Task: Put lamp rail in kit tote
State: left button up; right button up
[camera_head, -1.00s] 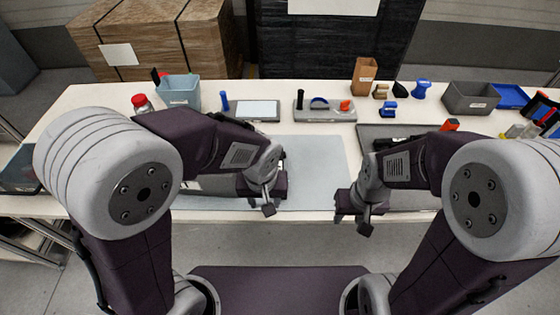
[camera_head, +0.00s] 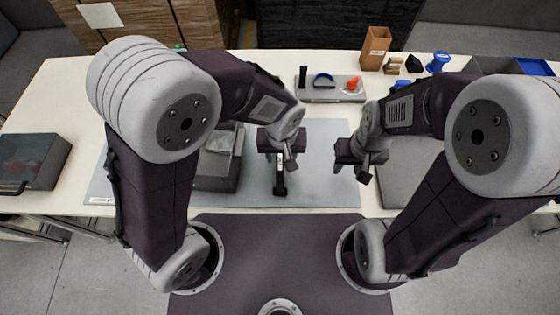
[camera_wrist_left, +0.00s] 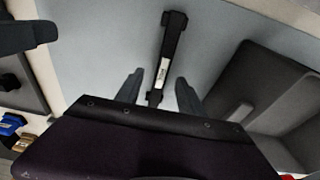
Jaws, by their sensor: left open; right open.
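The lamp rail, a slim black bar with a white label (camera_head: 280,183), lies on the grey-blue mat below my left gripper (camera_head: 283,163), which partly hides it. In the left wrist view the lamp rail (camera_wrist_left: 172,42) runs away from between the two open, apart fingers of my left gripper (camera_wrist_left: 159,92). A dark grey open box, seemingly the kit tote (camera_head: 217,183), stands on the mat to the left of the rail, partly behind my left arm; its inside (camera_wrist_left: 270,90) shows at right in the wrist view. My right gripper (camera_head: 358,168) is open and empty above the mat's right edge.
A grey tray (camera_head: 318,92) with a black, a blue and an orange item lies behind the mat. A dark case (camera_head: 32,160) sits at the table's left. A brown holder (camera_head: 374,48) and small items stand at the back right. The mat (camera_head: 320,190) is clear right of the rail.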

aim_at(280, 161)
pick_arm(q)
jog(key=shift+w+f, duration=0.15)
pick_arm(e)
jog(key=shift+w, duration=0.15)
pick_arm(q)
jog(key=f, duration=0.4)
jog(key=shift+w+a+b, duration=0.15)
jog(key=shift+a+b, duration=0.1)
jog(key=shift+b, duration=0.15)
pick_arm(e)
jog(key=shift+s+f, duration=0.2)
jog(key=shift+f, duration=0.15)
pick_arm(q)
jog(key=shift+w+f, duration=0.2)
jog(key=shift+f, duration=0.25)
pick_arm(e)
jog(key=shift+w+f, duration=0.1)
pick_arm(q)
grip_shut()
jog(key=shift+r, duration=0.1)
